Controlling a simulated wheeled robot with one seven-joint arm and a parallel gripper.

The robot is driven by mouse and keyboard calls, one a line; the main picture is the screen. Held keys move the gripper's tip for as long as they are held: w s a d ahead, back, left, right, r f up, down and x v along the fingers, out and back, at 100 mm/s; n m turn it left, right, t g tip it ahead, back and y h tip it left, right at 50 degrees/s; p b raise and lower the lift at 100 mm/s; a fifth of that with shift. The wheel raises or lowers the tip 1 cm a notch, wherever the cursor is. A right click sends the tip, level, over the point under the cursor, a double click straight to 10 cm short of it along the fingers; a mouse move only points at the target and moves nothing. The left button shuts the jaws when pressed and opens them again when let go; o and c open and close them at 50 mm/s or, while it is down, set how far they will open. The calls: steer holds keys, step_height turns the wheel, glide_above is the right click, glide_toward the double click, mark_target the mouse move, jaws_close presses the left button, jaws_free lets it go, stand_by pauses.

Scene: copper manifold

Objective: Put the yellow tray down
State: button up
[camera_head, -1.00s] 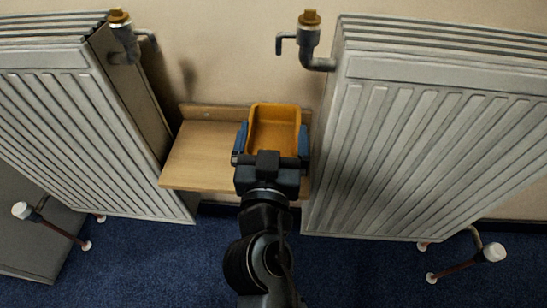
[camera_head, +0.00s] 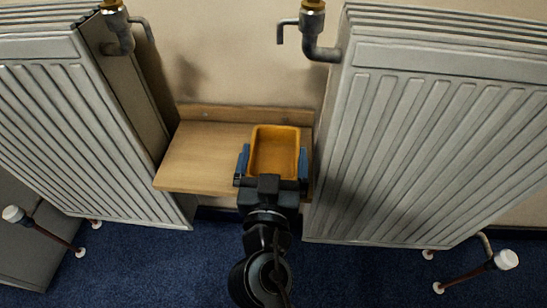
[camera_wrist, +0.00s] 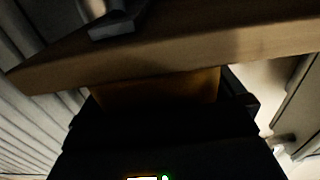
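The yellow tray (camera_head: 274,153) is an open, empty, orange-yellow box over the right part of the wooden shelf (camera_head: 205,155). My gripper (camera_head: 272,167) comes from the front, with one blue-padded finger along each side of the tray. It looks shut on the tray. In the wrist view, part of the tray (camera_wrist: 160,90) shows dark beside the shelf's edge (camera_wrist: 100,68). Whether the tray's underside touches the shelf is hidden.
A white radiator (camera_head: 430,130) stands close on the right, another (camera_head: 80,120) on the left. Pipe valves (camera_head: 313,30) stick out above the shelf's sides. The shelf's left part is bare. Blue carpet (camera_head: 160,260) lies below.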

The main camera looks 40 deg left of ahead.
steer(key=shift+r+p, duration=0.25)
steer(key=shift+p, duration=0.05)
steer(key=v, duration=1.2)
steer(key=shift+b, duration=0.3)
steer(key=shift+s+f, duration=0.1)
steer(key=s+d+f+m+g+h, duration=0.1)
steer(key=s+d+f+h, duration=0.15)
steer(key=d, duration=0.75)
steer(key=s+d+f+m+h, duration=0.1)
steer(key=s+d+f, duration=0.25)
steer(key=d, duration=0.65)
steer(key=s+d+r+m+h, duration=0.2)
steer(key=s+d+r+h, duration=0.1)
steer(key=s+d, duration=0.3)
steer(key=s+d+r+m+h, duration=0.2)
steer(key=s+d, duration=0.4)
steer(key=d, duration=0.4)
step_height(320, 180, up, 3)
steer(key=shift+f+t+h, duration=0.15)
steer(key=shift+t+h, duration=0.15)
steer(key=shift+h, duration=0.25)
